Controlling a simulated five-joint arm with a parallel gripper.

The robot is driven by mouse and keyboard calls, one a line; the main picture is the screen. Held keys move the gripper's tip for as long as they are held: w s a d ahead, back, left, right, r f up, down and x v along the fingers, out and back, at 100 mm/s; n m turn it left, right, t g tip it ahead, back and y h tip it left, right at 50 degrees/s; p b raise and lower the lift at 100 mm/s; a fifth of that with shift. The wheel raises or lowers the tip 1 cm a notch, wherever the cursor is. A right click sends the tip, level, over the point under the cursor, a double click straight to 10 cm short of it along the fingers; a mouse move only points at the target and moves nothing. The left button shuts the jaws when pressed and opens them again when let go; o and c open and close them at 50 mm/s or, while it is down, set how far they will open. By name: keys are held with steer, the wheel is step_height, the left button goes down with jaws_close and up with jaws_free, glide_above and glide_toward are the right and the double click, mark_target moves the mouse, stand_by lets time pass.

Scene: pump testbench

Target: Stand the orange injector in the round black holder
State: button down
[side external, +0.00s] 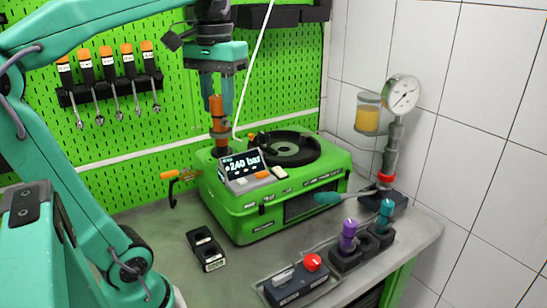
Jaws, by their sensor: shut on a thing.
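My gripper (217,103) points down above the left back part of the green test bench and is shut on the orange injector (217,122). The injector is upright, its upper part between the teal fingers. A dark section shows beneath the orange body, just behind the display; I cannot tell whether it is the injector's lower end or a fitting on the bench. A large round black part (313,148) with a recessed middle sits on the bench top, to the right of the injector and apart from it. No other round black holder is clearly visible.
The green bench (240,222) carries a display (241,164). Purple (348,234) and teal (386,213) injectors stand in black blocks at right. An empty two-hole black block (206,250) and a red-button box (296,283) are in front. A gauge (402,94) stands at right.

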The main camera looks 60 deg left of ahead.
steer(key=w+a+r, duration=0.1)
steer(key=w+a, duration=0.1)
steer(key=w, duration=0.4)
steer(key=w+a+r, duration=0.1)
steer(key=w+r, duration=0.1)
steer(key=w, duration=0.5)
steer(key=w+a+f+m, duration=0.1)
steer(key=w+f, duration=0.1)
steer(key=w, duration=0.5)
steer(key=w+a+f, duration=0.2)
steer(key=w, duration=0.4)
steer(key=shift+w+d+f, duration=0.1)
steer(key=shift+f, duration=2.4)
steer(key=w+a+f, duration=0.1)
steer(key=a+f, duration=0.6)
steer(key=a, duration=0.4)
steer(key=shift+a, duration=0.3)
steer(key=shift+w+f, duration=0.1)
steer(key=shift+f, duration=0.05)
steer(key=shift+f, duration=1.9)
steer(key=shift+f, duration=0.35)
